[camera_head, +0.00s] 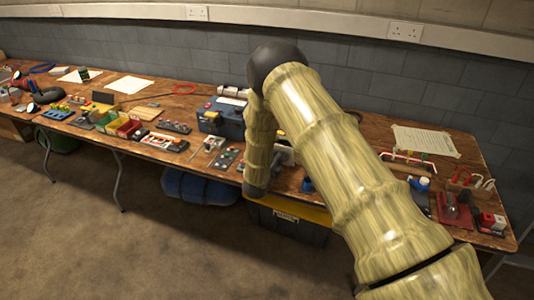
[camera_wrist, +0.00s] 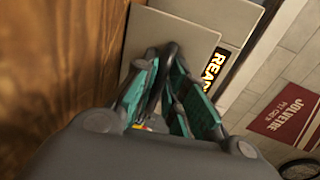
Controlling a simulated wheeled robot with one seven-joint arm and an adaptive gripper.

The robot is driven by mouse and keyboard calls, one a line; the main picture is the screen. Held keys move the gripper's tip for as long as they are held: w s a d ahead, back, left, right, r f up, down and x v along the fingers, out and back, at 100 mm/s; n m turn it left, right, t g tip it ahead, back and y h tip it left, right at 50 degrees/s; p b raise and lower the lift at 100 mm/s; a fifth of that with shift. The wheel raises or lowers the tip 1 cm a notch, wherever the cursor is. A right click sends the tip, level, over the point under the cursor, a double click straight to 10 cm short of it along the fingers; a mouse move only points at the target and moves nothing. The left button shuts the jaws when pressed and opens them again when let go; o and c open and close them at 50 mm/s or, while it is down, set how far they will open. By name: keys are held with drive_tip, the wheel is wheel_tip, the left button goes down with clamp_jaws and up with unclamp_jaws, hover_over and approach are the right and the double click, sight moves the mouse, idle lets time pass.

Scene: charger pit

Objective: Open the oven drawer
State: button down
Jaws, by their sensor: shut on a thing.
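In the wrist view, my gripper (camera_wrist: 163,66) has its two teal-padded fingers closed around a dark, narrow handle-like bar (camera_wrist: 170,50). Behind it is a pale grey panel (camera_wrist: 153,28), which looks like the oven drawer's front. A black label with yellow letters reading "REA" (camera_wrist: 215,65) is beside the fingers. In the head view, my arm hides the gripper and whatever it holds, so the oven drawer is not clearly visible there. How far the drawer stands open cannot be told.
A long wooden workbench (camera_head: 135,107) carries several tools and trays along the wall. A blue box (camera_head: 222,118) stands left of my arm. A dark bin with a yellow lid (camera_head: 290,222) and a blue bundle (camera_head: 197,187) lie beneath. The floor in front is clear.

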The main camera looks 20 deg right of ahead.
drive_tip(key=v, duration=0.3)
drive_tip(key=f+v, duration=0.1)
drive_tip(key=v, duration=0.2)
drive_tip(key=f+b+v, duration=0.1)
drive_tip(key=v, duration=0.3)
drive_tip(key=shift+s+a+f, duration=0.2)
drive_tip(key=shift+s+a, duration=0.05)
drive_tip(key=c, duration=1.6)
unclamp_jaws()
drive_tip(key=shift+w, duration=0.1)
drive_tip(key=shift+o, duration=0.4)
drive_tip(key=shift+w+a, duration=0.1)
drive_tip(key=shift+a, duration=0.05)
drive_tip(key=shift+s, duration=0.2)
drive_tip(key=shift+s+r, duration=0.1)
drive_tip(key=shift+s, duration=0.1)
drive_tip(key=v, duration=1.1)
drive_tip(key=shift+a, duration=0.15)
drive_tip(key=shift+s, duration=0.1)
